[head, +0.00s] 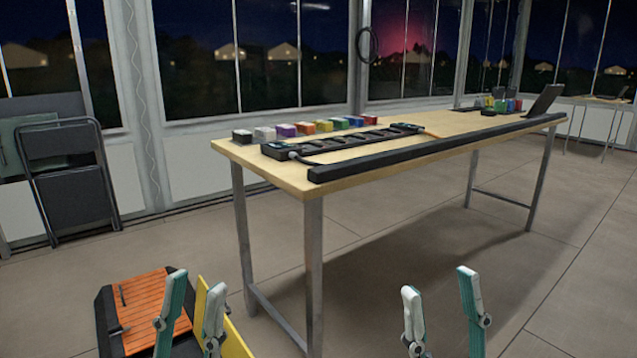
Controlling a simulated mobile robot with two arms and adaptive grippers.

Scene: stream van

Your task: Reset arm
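My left gripper (197,289) is at the lower left of the head view. Its two teal and white fingers stand apart with nothing seen between them but the orange slatted board and yellow panel behind. My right gripper (440,285) is at the lower right, low in front of the floor. Its two fingers are spread apart and the gap is empty. Both grippers are lower in the picture than the table (420,140) and apart from it. The arms behind the fingers are mostly out of the picture.
On the table lie a black power strip (345,140), a long black bar (440,145), several coloured blocks (307,128) and a laptop (543,100). A folding chair (75,180) leans at the left wall. An orange slatted board (145,300) lies low left. Floor (400,250) is clear.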

